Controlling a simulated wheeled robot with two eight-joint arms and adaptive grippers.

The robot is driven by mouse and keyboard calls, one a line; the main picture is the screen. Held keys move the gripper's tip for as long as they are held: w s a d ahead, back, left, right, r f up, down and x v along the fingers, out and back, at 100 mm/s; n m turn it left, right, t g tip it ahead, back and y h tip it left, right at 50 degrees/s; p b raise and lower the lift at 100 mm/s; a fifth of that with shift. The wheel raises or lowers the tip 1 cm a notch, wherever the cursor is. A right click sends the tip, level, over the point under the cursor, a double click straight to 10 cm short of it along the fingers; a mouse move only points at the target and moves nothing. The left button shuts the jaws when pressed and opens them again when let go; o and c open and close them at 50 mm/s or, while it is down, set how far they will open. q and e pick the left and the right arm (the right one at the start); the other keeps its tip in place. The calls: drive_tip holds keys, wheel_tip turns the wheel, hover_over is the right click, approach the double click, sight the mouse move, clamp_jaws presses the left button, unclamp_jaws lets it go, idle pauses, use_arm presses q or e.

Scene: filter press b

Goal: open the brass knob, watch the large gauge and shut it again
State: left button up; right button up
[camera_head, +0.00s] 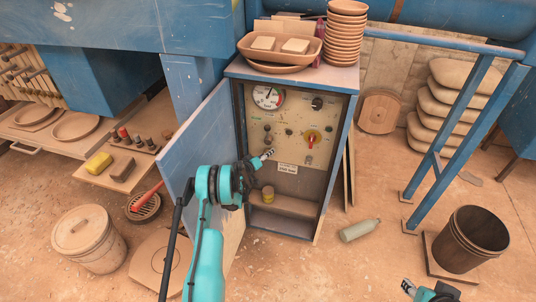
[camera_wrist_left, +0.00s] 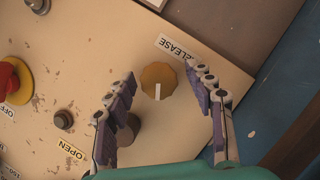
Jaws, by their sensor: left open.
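The brass knob (camera_wrist_left: 158,82) is a round, many-sided knob with a white pointer line. It shows between the fingers in the left wrist view, with an upside-down label ending in RELEASE beside it. My left gripper (camera_head: 268,154) is at the panel in the open cabinet. In the wrist view its fingers (camera_wrist_left: 165,92) are spread on either side of the knob; whether they touch it I cannot tell. In the head view the gripper seems to cover the knob. The large gauge (camera_head: 268,97) is at the panel's upper left, dark needle visible. My right gripper (camera_head: 408,287) is at the bottom edge, its opening unclear.
A red knob on a yellow disc (camera_head: 311,137) sits to the right on the panel. The blue cabinet door (camera_head: 203,135) stands open to the left. Bowls (camera_head: 346,35) and a tray (camera_head: 249,47) stand on the cabinet. A bottle (camera_head: 360,230) lies on the floor.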

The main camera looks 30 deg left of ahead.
use_arm(q)
drive_tip(key=m, duration=0.1)
drive_tip(key=m+y, duration=0.1)
drive_tip(key=m+g+y, duration=0.1)
drive_tip(key=shift+d+m, duration=0.25)
drive_tip(key=shift+m, duration=0.15)
drive_tip(key=r+p+v, duration=0.1)
drive_tip(key=p+v, duration=0.2)
drive_tip(key=v, duration=0.5)
drive_tip(key=s+d+r+m+g+h, duration=0.1)
drive_tip(key=s+d+r, duration=0.1)
drive_tip(key=d+r, duration=0.5)
drive_tip(key=s+d+r+m+g+h+p, duration=0.1)
drive_tip(key=s+d+r, duration=0.2)
drive_tip(key=d+r, duration=0.5)
drive_tip(key=shift+d+r+m+g, duration=0.3)
drive_tip(key=shift+r+g, duration=0.1)
drive_tip(key=shift+r, duration=3.05)
